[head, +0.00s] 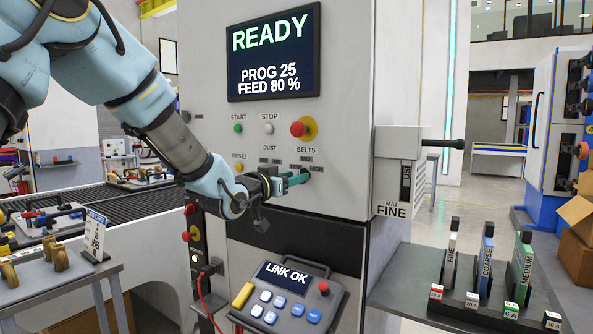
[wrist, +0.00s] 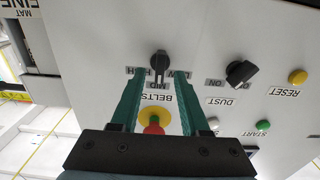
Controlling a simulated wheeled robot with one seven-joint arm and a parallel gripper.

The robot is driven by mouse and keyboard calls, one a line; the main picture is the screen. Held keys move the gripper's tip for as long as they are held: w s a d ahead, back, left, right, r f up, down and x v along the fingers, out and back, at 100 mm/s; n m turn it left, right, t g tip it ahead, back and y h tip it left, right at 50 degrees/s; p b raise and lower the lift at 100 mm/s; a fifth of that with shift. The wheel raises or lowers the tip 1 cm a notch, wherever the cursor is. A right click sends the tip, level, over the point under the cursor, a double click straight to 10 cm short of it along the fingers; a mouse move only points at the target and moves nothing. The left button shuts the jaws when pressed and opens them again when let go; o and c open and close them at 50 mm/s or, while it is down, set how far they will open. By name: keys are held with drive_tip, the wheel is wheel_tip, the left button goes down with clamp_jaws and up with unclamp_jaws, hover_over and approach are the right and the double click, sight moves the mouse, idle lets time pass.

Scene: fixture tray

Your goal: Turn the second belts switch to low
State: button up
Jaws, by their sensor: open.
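The BELTS switch, a black rotary knob (wrist: 160,64), is in the upper middle of the wrist view, which shows the panel upside down. Its grip lies in line with the MID label (wrist: 158,85). The LOW label is partly covered by the right finger and the HIGH label by the left. My gripper (wrist: 160,74) is open, its green fingers on either side of the knob. I cannot tell whether they touch it. In the head view my gripper (head: 298,177) is at the panel below the BELTS label (head: 306,149) and hides the knob.
The DUST knob (wrist: 240,73) is to the right in the wrist view. A red emergency button (head: 298,129) sits above BELTS in the head view. A grey box marked FINE (head: 392,210) juts out at right. A tilted LINK OK pendant (head: 287,297) is below my gripper.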

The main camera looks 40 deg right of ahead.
drive_tip(key=shift+x, duration=0.9)
drive_tip(key=shift+c, duration=0.3)
clamp_jaws()
